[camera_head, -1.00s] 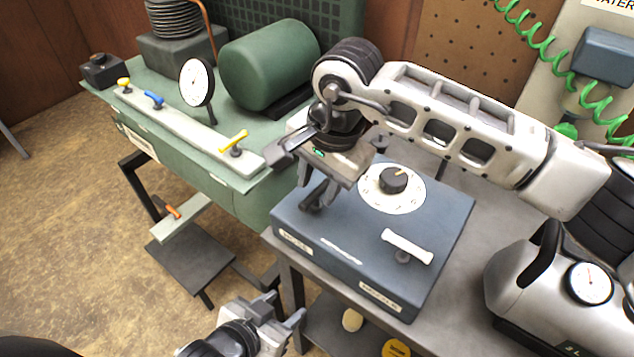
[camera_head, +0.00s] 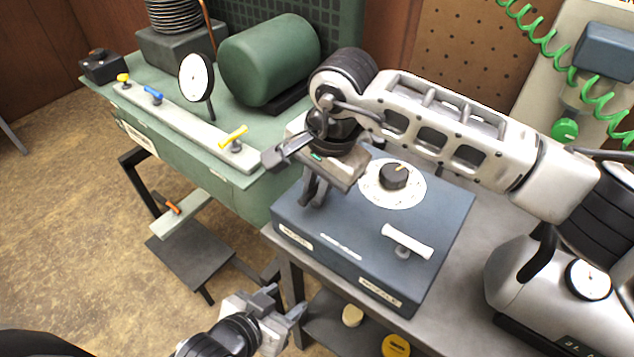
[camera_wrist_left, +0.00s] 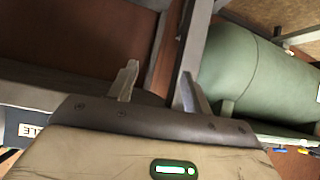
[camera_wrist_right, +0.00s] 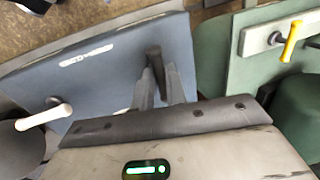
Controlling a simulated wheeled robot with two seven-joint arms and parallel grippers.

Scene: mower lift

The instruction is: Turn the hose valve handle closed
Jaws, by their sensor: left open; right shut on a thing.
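A blue-grey box (camera_head: 345,250) stands on the grey bench, with small labels along its front edge; the left one seems to read HOSE. My right gripper (camera_head: 313,192) is over the box's left part and shut on a dark handle. The handle is mostly hidden in the head view; in the right wrist view the dark handle (camera_wrist_right: 155,62) stands between the fingers. A white handle (camera_head: 407,242) is at the box's right, by the NOZZLE label, and also in the right wrist view (camera_wrist_right: 43,117). My left gripper (camera_head: 284,302) is open and empty, low before the bench.
A dial with a black knob (camera_head: 395,176) is on the box behind my right gripper. A green bench (camera_head: 220,185) at the left bears a strip with yellow and blue handles, a gauge (camera_head: 196,77) and a green tank (camera_head: 268,60). A silver machine (camera_head: 550,285) stands at the right.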

